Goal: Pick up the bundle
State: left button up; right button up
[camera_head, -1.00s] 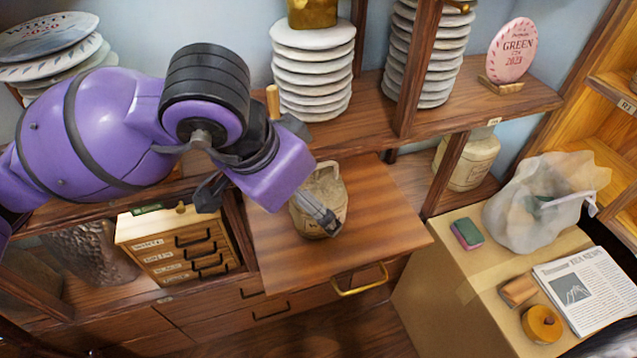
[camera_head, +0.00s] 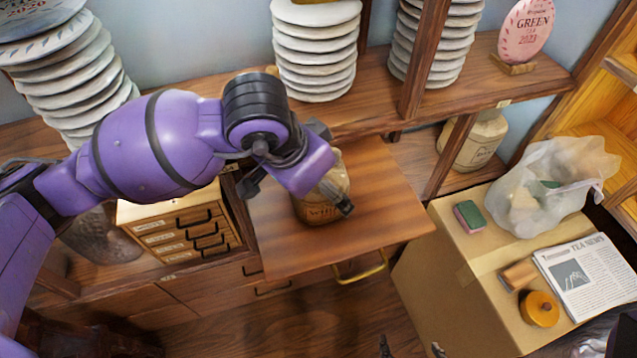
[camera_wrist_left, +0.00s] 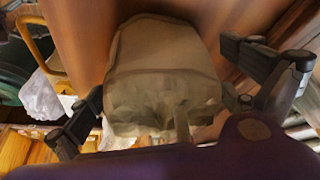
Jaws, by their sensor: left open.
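The bundle (camera_head: 318,212) is a tan, sack-like package with dark lettering on its front. It sits on the pulled-out wooden board, partly hidden behind my left gripper. In the left wrist view the bundle (camera_wrist_left: 165,70) fills the middle, with a creased, gathered end towards the camera. My left gripper (camera_head: 296,197) is open above it. Its fingers show on either side of the bundle in the wrist view, with no clear contact. Two small dark tips at the bottom edge of the head view seem to be my right gripper (camera_head: 411,348); the rest is cut off.
The board (camera_head: 385,205) has free room right of the bundle. A small drawer box (camera_head: 185,232) stands to the left, and plate stacks (camera_head: 316,55) stand behind. A cardboard box (camera_head: 445,275) at right carries a sponge, a plastic bag (camera_head: 540,190) and a newspaper (camera_head: 585,285).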

pick_arm(q)
jog(key=shift+r, duration=0.1)
jog(key=c, duration=1.8)
